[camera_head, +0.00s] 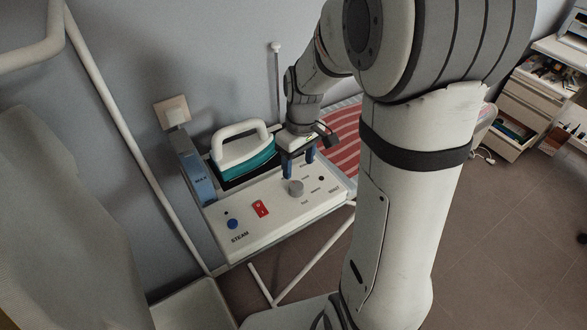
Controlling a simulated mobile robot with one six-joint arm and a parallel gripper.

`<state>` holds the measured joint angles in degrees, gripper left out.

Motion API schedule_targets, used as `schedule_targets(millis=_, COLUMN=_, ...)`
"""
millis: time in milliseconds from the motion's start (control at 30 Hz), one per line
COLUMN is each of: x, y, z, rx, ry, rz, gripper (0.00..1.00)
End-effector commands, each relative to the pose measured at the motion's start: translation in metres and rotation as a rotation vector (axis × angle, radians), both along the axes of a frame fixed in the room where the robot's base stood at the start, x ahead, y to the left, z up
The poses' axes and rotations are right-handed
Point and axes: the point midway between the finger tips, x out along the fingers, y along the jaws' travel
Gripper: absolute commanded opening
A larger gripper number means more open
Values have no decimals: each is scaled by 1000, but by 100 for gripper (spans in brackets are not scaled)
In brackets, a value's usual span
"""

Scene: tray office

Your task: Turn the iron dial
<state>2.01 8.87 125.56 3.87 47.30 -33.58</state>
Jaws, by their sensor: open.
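The iron station (271,223) is a white box with a sloped control panel, standing on a stand by the wall. Its grey round dial (296,188) sits on the right half of the panel, with small marks around it. A red switch (260,208) and a blue button (232,223) are to its left. The iron (243,154), white and teal, rests on top at the back left. My gripper (299,173) is open, its blue fingers pointing down close above and behind the dial. I cannot tell whether they touch it.
A red striped cloth (343,140) lies behind and right of the station. A blue tank (196,178) is at its left side, below a wall socket (174,112). White stand tubes (130,145) run at the left. A drawer unit (541,92) stands far right, with bare floor before it.

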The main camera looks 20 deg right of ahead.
Motion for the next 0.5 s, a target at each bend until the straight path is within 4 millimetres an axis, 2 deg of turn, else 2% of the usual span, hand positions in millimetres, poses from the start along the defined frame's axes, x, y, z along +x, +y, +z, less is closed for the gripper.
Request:
schedule_targets(millis=400, x=-2, y=4, z=-60, rx=-1, ry=5, rz=3, gripper=58)
schedule_targets(millis=500, x=-2, y=4, z=-70, rx=-1, ry=4, rz=4, gripper=58)
